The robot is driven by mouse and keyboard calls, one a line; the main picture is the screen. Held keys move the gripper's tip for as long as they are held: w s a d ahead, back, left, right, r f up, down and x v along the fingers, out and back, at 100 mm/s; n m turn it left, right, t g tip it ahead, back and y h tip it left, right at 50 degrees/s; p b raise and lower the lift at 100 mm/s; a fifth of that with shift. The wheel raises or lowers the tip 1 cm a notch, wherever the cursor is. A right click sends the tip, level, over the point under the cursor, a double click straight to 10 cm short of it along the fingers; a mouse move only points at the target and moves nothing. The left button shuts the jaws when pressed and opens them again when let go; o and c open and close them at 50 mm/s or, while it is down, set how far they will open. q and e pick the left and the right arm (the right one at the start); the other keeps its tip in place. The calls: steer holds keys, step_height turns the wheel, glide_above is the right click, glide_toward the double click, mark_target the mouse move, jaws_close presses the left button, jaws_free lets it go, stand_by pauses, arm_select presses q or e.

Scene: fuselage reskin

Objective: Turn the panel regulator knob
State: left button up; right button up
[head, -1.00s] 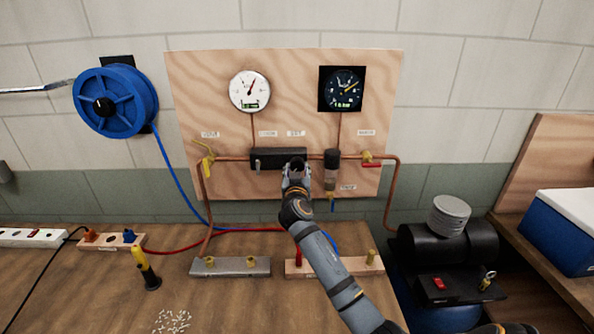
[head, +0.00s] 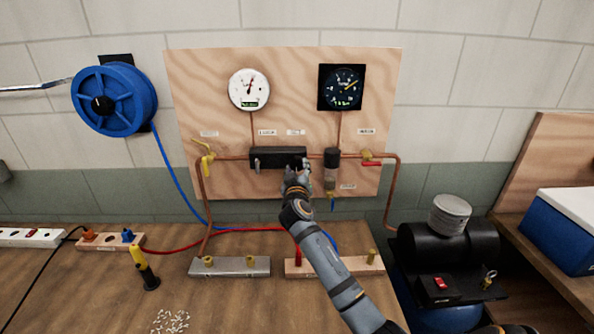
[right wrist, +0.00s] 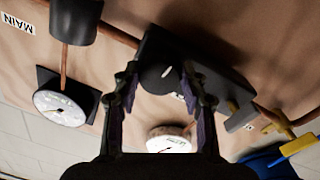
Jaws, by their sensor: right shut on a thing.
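The panel regulator is a black block (head: 265,158) on the copper pipe of the plywood panel (head: 210,90). Its round black knob (right wrist: 160,78), with a pale mark on its face, shows in the right wrist view. My right gripper (head: 298,168) is at the right part of the block, its fingers on either side of the knob and shut on it. In the right wrist view the two fingers (right wrist: 160,90) flank the knob. In the head view the gripper mostly hides the knob. My left gripper is not in view.
A white gauge (head: 249,89) and a dark gauge (head: 341,87) sit above. A filter (head: 331,160) hangs close right of my gripper. Red and blue hoses cross the bench; a blue reel (head: 114,100) is at left.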

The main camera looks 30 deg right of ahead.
steer(key=shift+n, duration=1.1)
steer(key=o, duration=1.1)
steer(key=shift+o, duration=0.2)
steer(key=v, duration=1.2)
steer(key=shift+f, duration=0.15)
